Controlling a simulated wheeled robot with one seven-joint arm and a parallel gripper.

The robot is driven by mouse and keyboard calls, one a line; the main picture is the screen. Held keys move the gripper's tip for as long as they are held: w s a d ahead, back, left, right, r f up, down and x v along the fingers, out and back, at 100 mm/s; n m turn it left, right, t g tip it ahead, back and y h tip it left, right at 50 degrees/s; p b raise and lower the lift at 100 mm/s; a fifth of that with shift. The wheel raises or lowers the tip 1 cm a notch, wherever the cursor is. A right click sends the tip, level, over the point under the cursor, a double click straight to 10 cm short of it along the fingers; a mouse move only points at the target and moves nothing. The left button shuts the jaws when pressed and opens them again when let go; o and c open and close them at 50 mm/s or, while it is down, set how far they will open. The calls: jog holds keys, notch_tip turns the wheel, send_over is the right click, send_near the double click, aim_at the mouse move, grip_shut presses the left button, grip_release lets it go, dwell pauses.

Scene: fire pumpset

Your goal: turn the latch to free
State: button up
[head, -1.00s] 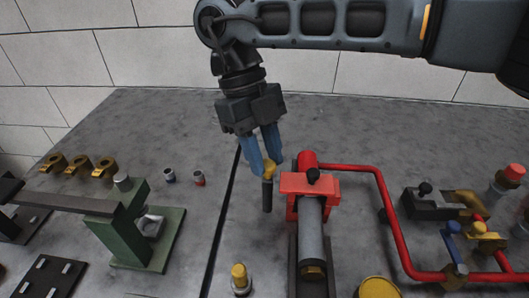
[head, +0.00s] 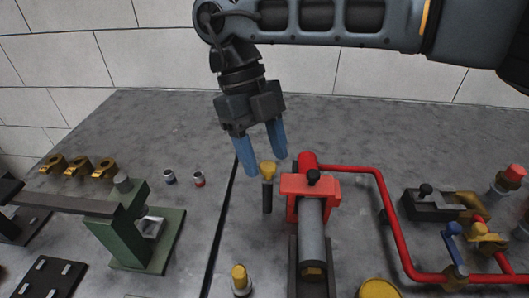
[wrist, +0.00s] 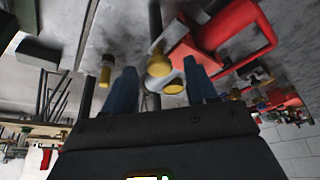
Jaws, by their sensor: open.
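A dark upright post with a flared yellow top (head: 267,170) stands just left of the red clamp block (head: 309,186). The frames do not make clear which part is the latch. My gripper (head: 264,163) points down, with its two blue fingers open and spread around the yellow top, holding nothing. In the wrist view, the yellow top (wrist: 158,65) shows between the fingers of my gripper (wrist: 161,78). Whether a finger touches it cannot be told.
A red pipe (head: 385,215) bends around the right side. A green stand (head: 125,225) is at left.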

jog(key=v, duration=0.7)
jog(key=shift+b, duration=0.35)
jog(key=shift+r, duration=0.1)
